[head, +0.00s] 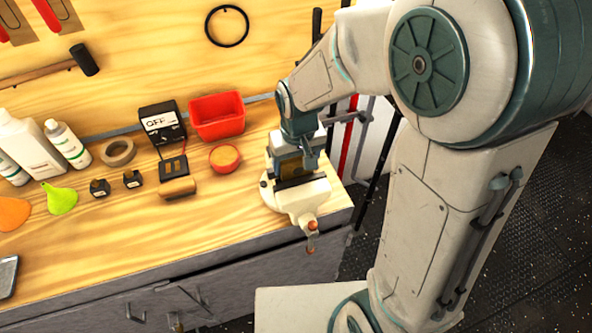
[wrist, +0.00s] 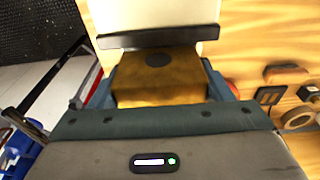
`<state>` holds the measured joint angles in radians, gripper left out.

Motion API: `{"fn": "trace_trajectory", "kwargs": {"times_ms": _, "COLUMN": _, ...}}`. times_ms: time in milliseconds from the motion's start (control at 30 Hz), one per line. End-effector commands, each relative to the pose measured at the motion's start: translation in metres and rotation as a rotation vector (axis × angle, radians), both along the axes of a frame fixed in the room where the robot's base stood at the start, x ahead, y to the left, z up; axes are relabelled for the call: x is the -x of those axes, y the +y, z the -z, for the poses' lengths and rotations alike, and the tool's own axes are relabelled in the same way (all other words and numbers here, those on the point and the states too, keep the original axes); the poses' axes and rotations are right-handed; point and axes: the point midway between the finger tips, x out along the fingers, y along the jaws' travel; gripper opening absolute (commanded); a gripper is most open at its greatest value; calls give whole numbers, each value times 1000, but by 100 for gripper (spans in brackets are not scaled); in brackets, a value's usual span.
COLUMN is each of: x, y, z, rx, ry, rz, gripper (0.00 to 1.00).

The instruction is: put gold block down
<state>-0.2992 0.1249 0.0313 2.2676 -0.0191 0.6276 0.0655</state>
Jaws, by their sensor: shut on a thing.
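The gold block (wrist: 158,82), with a dark round spot on its face, sits between the two blue fingers of my gripper (wrist: 165,78) in the wrist view. My gripper is shut on it. In the head view my gripper (head: 294,158) points down at the cream bench vise (head: 300,197) on the right end of the workbench. A little of the gold block shows there, low between the fingers, just by the vise's dark jaws. A dark jaw bar (wrist: 158,38) lies close beside the block in the wrist view. Whether the block touches the vise cannot be told.
On the wooden workbench (head: 120,235) stand a red bin (head: 217,116), a black meter box (head: 162,122), a round red-rimmed tub (head: 225,158), a tape roll (head: 118,152) and white bottles (head: 30,146). The bench's front middle is clear.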

Motion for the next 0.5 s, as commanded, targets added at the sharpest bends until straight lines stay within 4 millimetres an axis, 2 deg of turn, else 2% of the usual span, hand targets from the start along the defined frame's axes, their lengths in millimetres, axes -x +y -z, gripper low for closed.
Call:
{"fn": "trace_trajectory", "kwargs": {"times_ms": 33, "x": 0, "y": 0, "z": 12, "rx": 0, "ry": 0, "rz": 0, "gripper": 36}}
{"fn": "trace_trajectory", "kwargs": {"times_ms": 167, "x": 0, "y": 0, "z": 28, "rx": 0, "ry": 1, "rz": -1, "gripper": 36}}
{"fn": "trace_trajectory", "kwargs": {"times_ms": 500, "x": 0, "y": 0, "z": 29, "rx": 0, "ry": -1, "rz": 0, "gripper": 36}}
